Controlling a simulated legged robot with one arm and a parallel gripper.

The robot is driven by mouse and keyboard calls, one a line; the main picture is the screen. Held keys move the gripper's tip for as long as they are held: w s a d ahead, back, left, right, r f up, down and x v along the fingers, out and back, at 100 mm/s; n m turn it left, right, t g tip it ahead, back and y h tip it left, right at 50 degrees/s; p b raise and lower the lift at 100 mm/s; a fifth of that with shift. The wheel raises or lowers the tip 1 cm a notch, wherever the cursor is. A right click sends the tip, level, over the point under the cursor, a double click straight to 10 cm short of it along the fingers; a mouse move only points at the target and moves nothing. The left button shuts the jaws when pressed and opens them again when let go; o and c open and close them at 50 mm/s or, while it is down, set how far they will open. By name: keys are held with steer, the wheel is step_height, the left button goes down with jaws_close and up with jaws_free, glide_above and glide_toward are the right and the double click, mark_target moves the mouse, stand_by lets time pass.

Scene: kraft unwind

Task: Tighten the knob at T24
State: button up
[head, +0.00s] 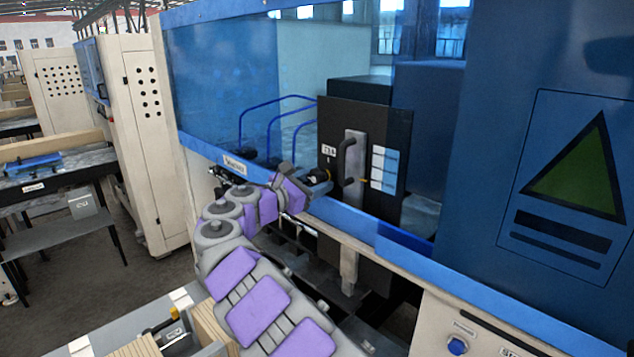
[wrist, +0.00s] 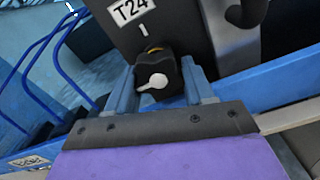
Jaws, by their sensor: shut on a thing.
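The knob (wrist: 157,84) is black with a white pointer and sits below the T24 label (wrist: 131,10) in the wrist view. A bit of yellow shows behind its top. My gripper (wrist: 172,88) has one blue-grey finger on each side of the knob and is shut on it. The white pointer slants, with its narrow end toward the lower left. In the head view my gripper (head: 322,186) reaches the lower left of the dark panel (head: 392,140), where the knob is partly hidden. The label's text is too small to read there.
A bar handle (head: 347,155) stands out just right of the knob. Blue rails run along the machine's front edge, and blue hoses (head: 270,120) curve at the left behind the glass. A bench with a small grey box (head: 84,204) stands far left, beyond open floor.

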steer(key=shift+s+a, duration=0.1)
steer(key=shift+a, duration=0.1)
steer(key=o, duration=0.9)
steer(key=shift+s+a+r, duration=0.2)
steer(key=shift+s+a, duration=0.05)
steer(key=shift+s, duration=0.2)
steer(key=shift+o, duration=0.7)
steer(key=shift+a, duration=0.2)
steer(key=shift+w+f, duration=0.3)
steer(key=shift+w, duration=0.15)
steer(key=shift+d, duration=0.15)
steer(key=shift+s+r, duration=0.1)
steer(key=shift+s, duration=0.2)
steer(key=b+v, duration=0.2)
steer(key=v, duration=1.5)
steer(key=shift+w+a, duration=0.15)
steer(key=shift+a, duration=0.1)
